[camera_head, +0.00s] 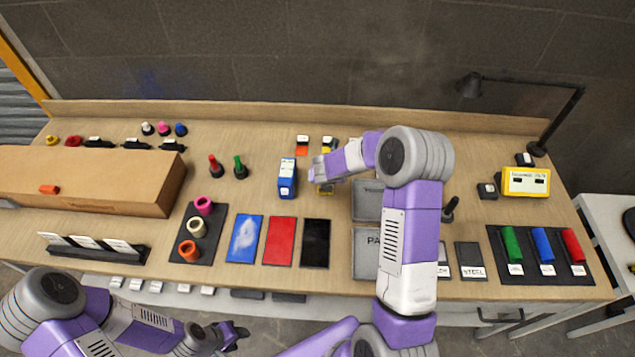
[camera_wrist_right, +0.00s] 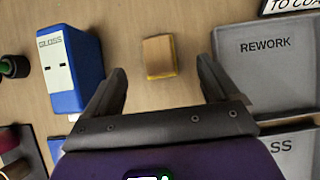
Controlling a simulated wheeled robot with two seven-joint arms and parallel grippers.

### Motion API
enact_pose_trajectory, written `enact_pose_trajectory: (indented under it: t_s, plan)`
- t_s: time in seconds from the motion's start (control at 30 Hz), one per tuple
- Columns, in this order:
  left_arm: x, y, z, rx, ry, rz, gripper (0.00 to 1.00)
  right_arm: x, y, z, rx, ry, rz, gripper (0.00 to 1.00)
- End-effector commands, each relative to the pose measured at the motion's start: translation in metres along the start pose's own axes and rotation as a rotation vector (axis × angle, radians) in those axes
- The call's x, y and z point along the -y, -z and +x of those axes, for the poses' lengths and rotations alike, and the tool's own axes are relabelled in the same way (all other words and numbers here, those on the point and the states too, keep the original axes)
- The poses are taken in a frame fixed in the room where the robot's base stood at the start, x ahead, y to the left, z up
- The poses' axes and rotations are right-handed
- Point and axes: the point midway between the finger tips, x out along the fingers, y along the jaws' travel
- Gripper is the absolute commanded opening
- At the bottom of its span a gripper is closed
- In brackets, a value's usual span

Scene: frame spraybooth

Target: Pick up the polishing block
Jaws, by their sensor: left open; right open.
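A small tan block with yellow sides, which looks like the polishing block (camera_wrist_right: 160,57), lies on the bench in the right wrist view. It sits between and slightly beyond the fingertips of my right gripper (camera_wrist_right: 162,78), which is open and empty. I cannot tell the height of the fingers above the bench. In the head view a yellow bit of the block (camera_head: 325,191) shows at my right gripper (camera_head: 320,176), which hides most of it. My left gripper (camera_head: 236,335) is open at the bottom, in front of the bench and away from the block.
A blue box labelled GLOSS (camera_wrist_right: 72,68) stands left of the right gripper. A grey REWORK tray (camera_wrist_right: 265,62) lies close on the right. Blue, red and black panels (camera_head: 280,241) lie nearer the front. A cardboard box (camera_head: 85,180) fills the left.

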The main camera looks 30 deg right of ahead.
Motion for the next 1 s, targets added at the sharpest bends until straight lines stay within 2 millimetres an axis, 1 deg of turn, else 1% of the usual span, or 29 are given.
enact_pose_trajectory:
  t_s: [0.03,0.07,0.17,0.37,0.6,0.7,0.8,1.0]
  plan:
    - [0.002,0.000,0.006,0.001,0.000,0.000,0.43,0.001,0.002,0.005,0.003,0.001,-0.002,0.88]
    - [0.003,0.000,0.006,0.001,0.000,0.000,0.43,0.001,0.003,0.006,0.004,0.001,-0.003,0.88]
    - [0.003,0.000,0.007,0.000,0.000,0.000,0.43,0.000,0.003,0.011,0.004,0.001,-0.005,0.88]
    - [0.003,0.001,0.007,-0.001,0.000,0.000,0.43,-0.001,0.004,0.032,0.002,0.000,-0.004,0.88]
    - [0.003,0.000,0.008,0.000,0.000,0.000,0.43,-0.005,0.009,0.065,0.000,0.000,-0.002,0.88]
    - [0.003,0.000,0.008,0.000,0.000,0.000,0.43,-0.004,0.008,0.075,0.002,0.000,-0.002,0.88]
    - [0.003,0.000,0.008,0.000,0.000,0.000,0.43,-0.005,0.008,0.080,0.002,-0.001,-0.004,0.88]
    - [0.003,0.000,0.008,0.000,0.000,0.000,0.43,-0.005,0.008,0.081,0.003,-0.001,-0.004,0.88]
